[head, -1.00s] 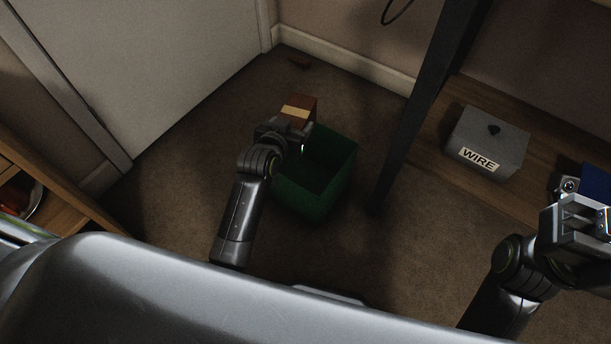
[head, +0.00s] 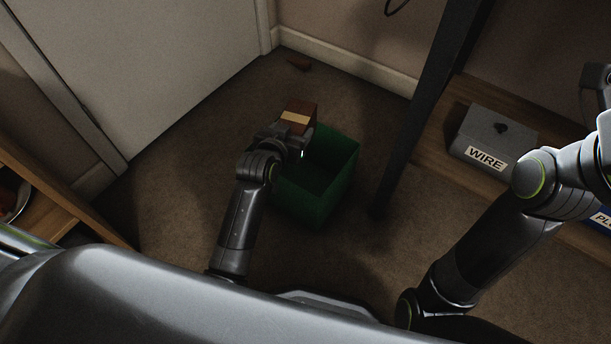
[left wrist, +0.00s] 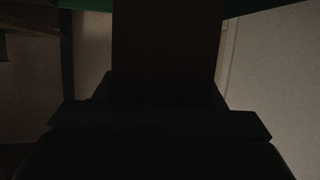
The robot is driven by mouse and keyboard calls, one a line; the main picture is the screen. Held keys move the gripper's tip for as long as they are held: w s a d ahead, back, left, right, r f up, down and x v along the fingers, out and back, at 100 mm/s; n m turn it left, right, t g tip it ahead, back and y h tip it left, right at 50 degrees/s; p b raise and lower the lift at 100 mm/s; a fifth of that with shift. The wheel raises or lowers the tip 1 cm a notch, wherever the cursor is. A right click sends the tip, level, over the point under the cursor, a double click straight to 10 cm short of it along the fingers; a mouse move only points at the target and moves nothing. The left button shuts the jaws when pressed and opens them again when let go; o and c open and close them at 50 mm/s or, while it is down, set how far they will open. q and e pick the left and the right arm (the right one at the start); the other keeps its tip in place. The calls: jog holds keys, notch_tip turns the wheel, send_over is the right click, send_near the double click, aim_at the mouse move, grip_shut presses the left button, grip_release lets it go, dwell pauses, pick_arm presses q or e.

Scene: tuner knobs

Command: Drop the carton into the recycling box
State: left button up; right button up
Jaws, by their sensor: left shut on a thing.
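The carton (head: 299,113) is a small brown box with a tan band. My left gripper (head: 284,133) is shut on it and holds it at the far left rim of the green recycling box (head: 322,205). I cannot tell how high the carton is above the rim. The recycling box is open-topped, on the floor; its inside is dark. In the left wrist view the carton (left wrist: 168,50) fills the middle as a dark shape, with a strip of the green box (left wrist: 270,5) along the top edge. My right gripper (head: 598,80) is mostly cut off at the right edge.
A grey box labelled WIRE (head: 492,139) sits on a wooden shelf at right. A dark post (head: 420,105) stands between it and the recycling box. The carpet left of the box is clear.

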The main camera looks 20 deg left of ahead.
dwell(0.3)
pick_arm(q)
jog(key=o, duration=1.1)
